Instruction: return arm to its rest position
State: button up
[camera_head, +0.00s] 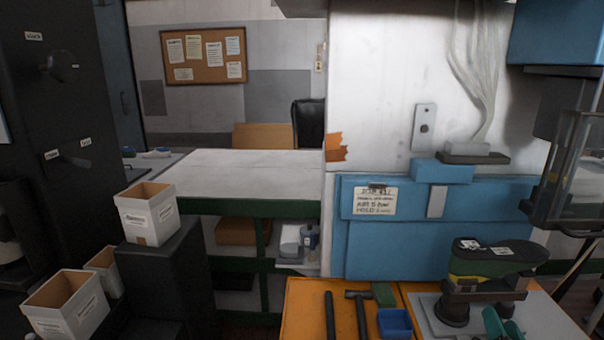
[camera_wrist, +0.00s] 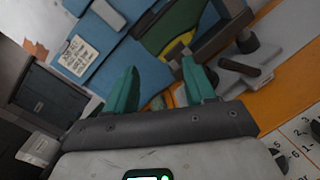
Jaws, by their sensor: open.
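My gripper (camera_wrist: 158,65) shows in the wrist view with its two teal fingers well apart and nothing held between them. Beyond the fingertips is a dark green shoe last (camera_wrist: 180,22) with a yellowish band, apart from the fingers as far as I can tell. In the head view the shoe last (camera_head: 490,257) sits sole up on a dark stand (camera_head: 455,308) at the right. Teal pieces at the bottom edge below it look like my fingertips; the rest of the arm is out of that view.
An orange bench (camera_head: 303,300) holds dark-handled tools, a hammer (camera_head: 360,312) and a blue bin (camera_head: 394,323). A blue panel (camera_head: 400,250) with a note stands behind. White boxes (camera_head: 148,214) stand at the left. A white-topped table (camera_head: 240,172) is farther back, its top mostly clear.

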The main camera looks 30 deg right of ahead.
jog(key=s+a+f+m+g+y, duration=0.4)
jog(key=a+f+m, duration=0.2)
jog(key=a, duration=0.3)
jog(key=s+a+f+m+g+y, duration=0.4)
jog(key=a+f+m, duration=0.2)
jog(key=a+m, duration=0.2)
jog(key=s+a+f+m+g+y, duration=0.3)
jog(key=a+f+m, duration=0.3)
jog(key=a, duration=0.6)
jog(key=shift+s+a+f+m+g+y+b, duration=0.2)
jog(key=shift+s+f+m+g+y+b, duration=0.15)
jog(key=shift+m+g+y, duration=0.45)
